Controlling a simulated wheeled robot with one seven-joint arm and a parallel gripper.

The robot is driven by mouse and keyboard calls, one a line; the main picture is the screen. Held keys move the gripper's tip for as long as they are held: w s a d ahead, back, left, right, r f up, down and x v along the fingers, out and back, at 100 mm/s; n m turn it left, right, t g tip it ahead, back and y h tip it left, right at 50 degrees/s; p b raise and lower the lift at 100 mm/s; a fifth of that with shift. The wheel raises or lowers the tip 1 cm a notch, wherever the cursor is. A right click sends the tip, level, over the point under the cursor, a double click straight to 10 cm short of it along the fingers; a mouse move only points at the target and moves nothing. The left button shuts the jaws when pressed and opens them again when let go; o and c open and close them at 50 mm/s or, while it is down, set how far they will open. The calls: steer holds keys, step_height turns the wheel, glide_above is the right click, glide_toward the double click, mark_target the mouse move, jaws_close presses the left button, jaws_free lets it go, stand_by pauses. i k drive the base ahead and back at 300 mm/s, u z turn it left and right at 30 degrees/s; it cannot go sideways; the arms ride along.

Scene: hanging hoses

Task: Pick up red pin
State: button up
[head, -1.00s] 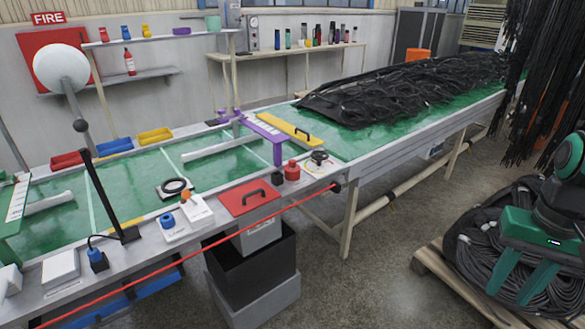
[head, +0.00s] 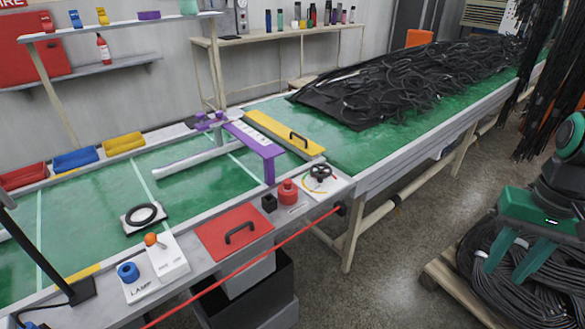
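A small red piece with a round knob on top, which looks like the red pin (head: 288,192), stands upright on the near edge of the workbench. It is right beside a small black block (head: 269,203) and left of a black handwheel (head: 319,174). My gripper (head: 504,274) is at the far right of the head view, well away from the red piece. Its two green fingers point down and stand apart with nothing seen between them. Coiled black hoses (head: 485,290) show behind the fingers.
A red lid (head: 233,231) with a black handle lies left of the red piece. A purple frame (head: 262,150) and a yellow plate (head: 283,135) stand behind it. A red cord (head: 255,259) runs along the bench front. Bare floor (head: 385,250) separates bench and pallet.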

mark_target(288, 183)
steer(key=u, duration=0.05)
steer(key=i, duration=0.85)
